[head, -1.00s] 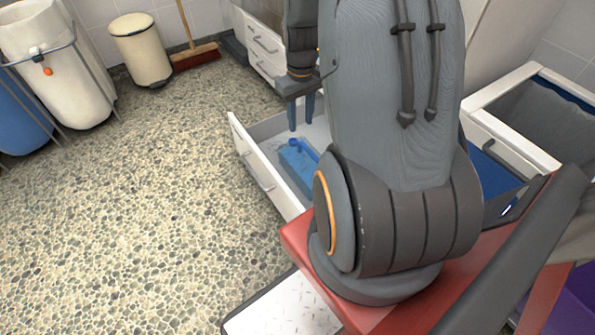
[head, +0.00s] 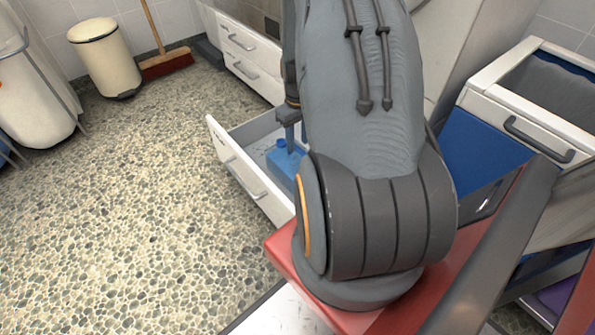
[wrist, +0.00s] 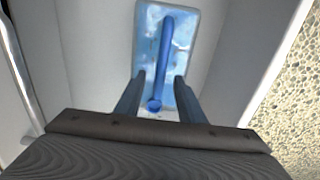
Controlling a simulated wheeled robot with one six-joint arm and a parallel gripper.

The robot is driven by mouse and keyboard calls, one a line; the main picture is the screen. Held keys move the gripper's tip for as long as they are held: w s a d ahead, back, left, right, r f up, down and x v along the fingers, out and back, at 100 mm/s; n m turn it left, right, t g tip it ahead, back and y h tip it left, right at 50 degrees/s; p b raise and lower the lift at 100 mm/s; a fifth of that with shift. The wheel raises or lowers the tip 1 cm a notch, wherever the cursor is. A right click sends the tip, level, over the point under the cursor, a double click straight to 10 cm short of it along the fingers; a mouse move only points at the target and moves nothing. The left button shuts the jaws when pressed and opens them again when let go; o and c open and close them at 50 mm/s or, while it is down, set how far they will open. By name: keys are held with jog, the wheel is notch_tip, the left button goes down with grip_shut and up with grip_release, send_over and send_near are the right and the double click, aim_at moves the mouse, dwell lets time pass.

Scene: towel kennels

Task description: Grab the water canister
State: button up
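The water canister (head: 281,158) is blue, with a blue cap and handle, inside the open white drawer (head: 235,163). In the wrist view the canister (wrist: 147,50) shows from above, its long handle running down the middle towards the round cap (wrist: 154,106). My gripper (wrist: 160,82) is open, with one finger on each side of the handle near the cap end. The fingers look apart from the handle. In the head view my gripper (head: 296,145) is down in the drawer at the canister, and my arm hides part of both.
A cream pedal bin (head: 105,58) and a broom (head: 165,62) stand at the back wall. Closed drawers (head: 245,58) are behind the open one. A white-rimmed bin with a handle (head: 520,120) stands at the right. The pebbled floor (head: 130,210) at left is clear.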

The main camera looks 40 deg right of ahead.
notch_tip(320, 180, down, 5)
jog(key=b, duration=0.2)
jog(key=shift+r+b, duration=0.15)
jog(key=shift+b, duration=0.25)
jog(key=shift+s, duration=0.1)
grip_shut()
jog(key=shift+r, duration=0.1)
dwell(0.8)
